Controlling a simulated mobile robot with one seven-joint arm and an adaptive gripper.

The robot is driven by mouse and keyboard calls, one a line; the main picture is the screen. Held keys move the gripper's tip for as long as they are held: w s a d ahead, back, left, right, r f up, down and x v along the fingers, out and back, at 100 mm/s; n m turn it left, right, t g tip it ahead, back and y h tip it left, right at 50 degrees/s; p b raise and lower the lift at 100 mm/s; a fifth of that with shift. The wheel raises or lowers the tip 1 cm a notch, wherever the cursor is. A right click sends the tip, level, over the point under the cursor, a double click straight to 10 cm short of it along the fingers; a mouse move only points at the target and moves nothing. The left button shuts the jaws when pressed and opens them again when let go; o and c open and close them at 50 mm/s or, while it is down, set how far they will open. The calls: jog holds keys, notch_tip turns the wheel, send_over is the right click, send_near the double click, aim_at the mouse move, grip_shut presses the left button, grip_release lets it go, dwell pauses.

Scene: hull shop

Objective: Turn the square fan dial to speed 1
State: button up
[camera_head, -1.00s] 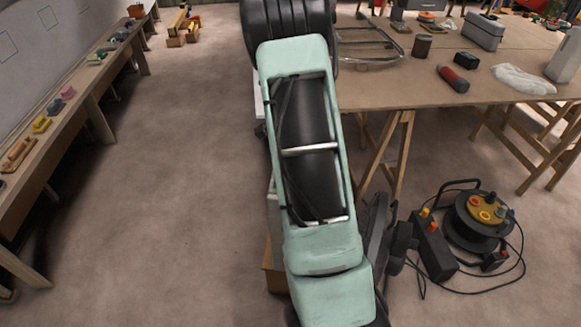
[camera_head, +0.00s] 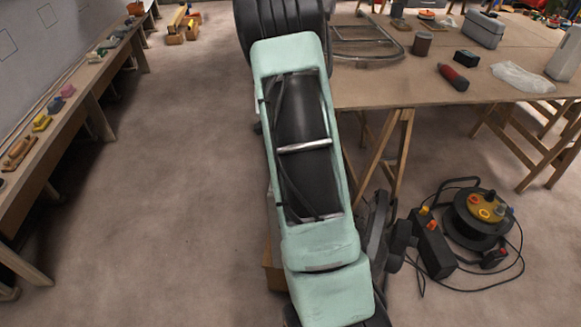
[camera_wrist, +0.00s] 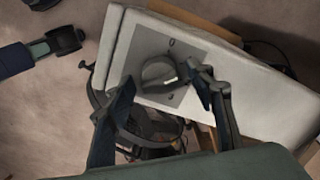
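In the wrist view, a pale box-shaped housing (camera_wrist: 262,103) carries a grey square plate (camera_wrist: 196,51) with a round dial (camera_wrist: 152,72). A light pointer mark on the dial faces right in this view. A "0" shows above the dial on the plate, and another small mark below it is too blurred to read. My gripper (camera_wrist: 164,91) is open, with one dark finger to the left of the dial and one to its right. The right fingertip is close to the dial's edge; I cannot tell whether it touches. My arm hides the gripper and dial in the head view.
A cable reel (camera_head: 477,221) with loose cable lies on the floor to the right. A trestle table (camera_head: 400,90) with tools stands behind it. A long bench (camera_head: 75,95) runs along the left wall. The floor between bench and arm is clear.

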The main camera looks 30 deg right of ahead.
jog(key=shift+r, duration=0.1)
notch_tip(320, 180, up, 12)
dwell(0.5)
dwell(0.5)
